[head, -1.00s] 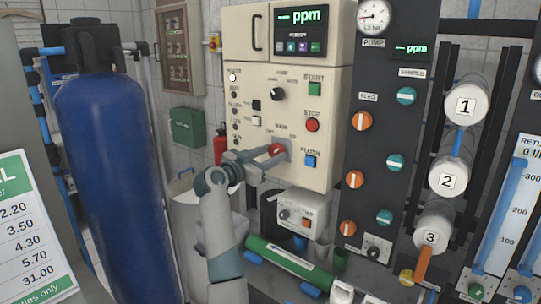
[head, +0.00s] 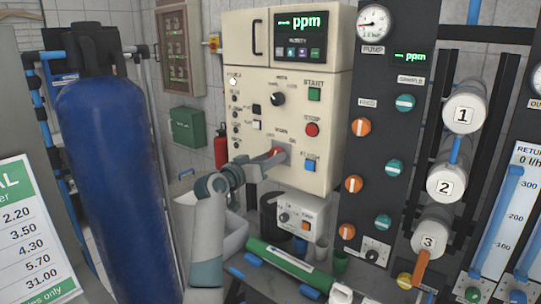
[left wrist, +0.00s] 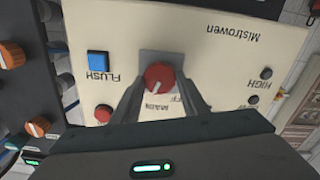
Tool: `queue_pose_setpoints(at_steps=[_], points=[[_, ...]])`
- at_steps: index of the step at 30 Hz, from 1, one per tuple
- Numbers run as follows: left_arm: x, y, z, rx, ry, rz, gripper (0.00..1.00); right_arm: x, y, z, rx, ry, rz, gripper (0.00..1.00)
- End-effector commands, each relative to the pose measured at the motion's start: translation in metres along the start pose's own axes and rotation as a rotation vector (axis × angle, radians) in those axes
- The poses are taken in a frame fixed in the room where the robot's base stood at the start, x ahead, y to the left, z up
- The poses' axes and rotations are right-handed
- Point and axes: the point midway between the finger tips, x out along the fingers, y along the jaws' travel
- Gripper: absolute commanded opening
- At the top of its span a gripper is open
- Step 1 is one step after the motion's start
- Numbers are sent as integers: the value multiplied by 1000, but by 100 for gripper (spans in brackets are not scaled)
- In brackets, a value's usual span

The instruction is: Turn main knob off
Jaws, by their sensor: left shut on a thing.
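The red main knob (left wrist: 159,76) sits on a grey plate (left wrist: 163,57) on the cream control panel. In the left wrist view its white pointer line slants toward the lower left, and the MAIN label below it appears upside down. My left gripper (left wrist: 158,88) has a finger on each side of the knob and is shut on it. In the head view the knob (head: 276,152) is partly hidden by my left gripper (head: 268,157). My right gripper is not in view.
A red STOP button (head: 312,130) and a blue FLUSH button (head: 310,165) are close to the right of the knob. A small control box (head: 301,220) and a green cylinder (head: 290,266) lie below. A blue tank (head: 112,180) stands at the left.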

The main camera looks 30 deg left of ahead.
Motion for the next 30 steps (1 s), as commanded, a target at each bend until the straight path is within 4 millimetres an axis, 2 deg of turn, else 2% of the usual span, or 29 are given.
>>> queue_pose_setpoints(at_steps=[10, 30], points=[[0, 0, -4, -330, -3, -1, 17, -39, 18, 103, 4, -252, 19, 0], [0, 0, -3, -944, -1, -2, 17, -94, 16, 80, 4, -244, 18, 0]])
